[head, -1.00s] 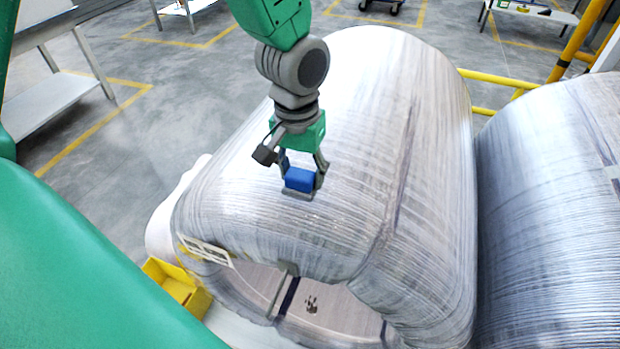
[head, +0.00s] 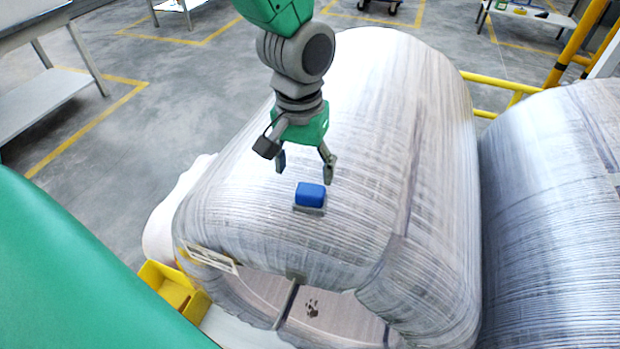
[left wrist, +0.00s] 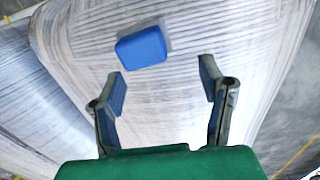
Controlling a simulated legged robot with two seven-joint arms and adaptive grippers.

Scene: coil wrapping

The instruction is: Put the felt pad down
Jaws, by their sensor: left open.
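The felt pad, a blue block with a grey base (head: 310,195), rests on top of the wrapped coil (head: 370,110). My left gripper (head: 305,170) is open and empty, just above and behind the pad, apart from it. In the left wrist view the pad (left wrist: 142,47) lies beyond the fingertips, and the open fingers (left wrist: 167,82) have a clear gap between them. The coil's wrapped surface (left wrist: 160,100) shows beneath. My right gripper is not in view.
A second wrapped coil (head: 555,190) stands close at the right. A yellow bin (head: 175,288) sits at the lower left. Yellow rails (head: 500,82) stand behind the coils. A grey table (head: 40,95) is at the left. Open floor lies between the table and the coil.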

